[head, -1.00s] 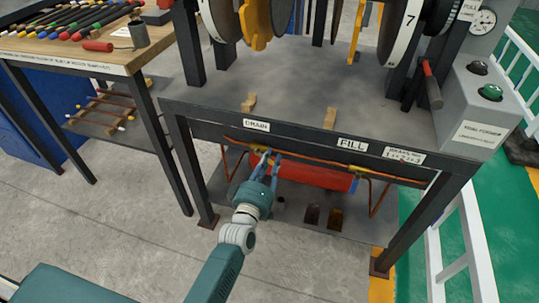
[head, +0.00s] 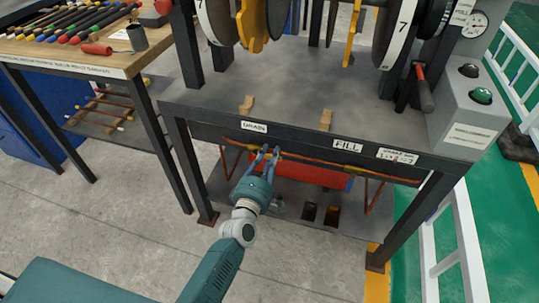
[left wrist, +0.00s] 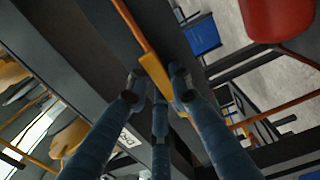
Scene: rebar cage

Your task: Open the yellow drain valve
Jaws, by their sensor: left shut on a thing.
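The yellow drain valve handle (left wrist: 156,76) shows in the left wrist view as a yellow bar on the orange pipe (left wrist: 134,26). My left gripper (left wrist: 158,82) has its blue fingers on both sides of the handle and is shut on it. In the head view the left gripper (head: 268,153) reaches up to the pipe under the frame's front beam, just below and right of the DRAIN label (head: 254,128). There the fingers hide most of the valve. My right gripper is in neither view.
The FILL label (head: 347,146) is to the right on the same beam. A red cylinder (head: 305,174) lies behind the pipe, above a lower shelf. Dark table legs (head: 180,165) stand to the left. The concrete floor in front is clear.

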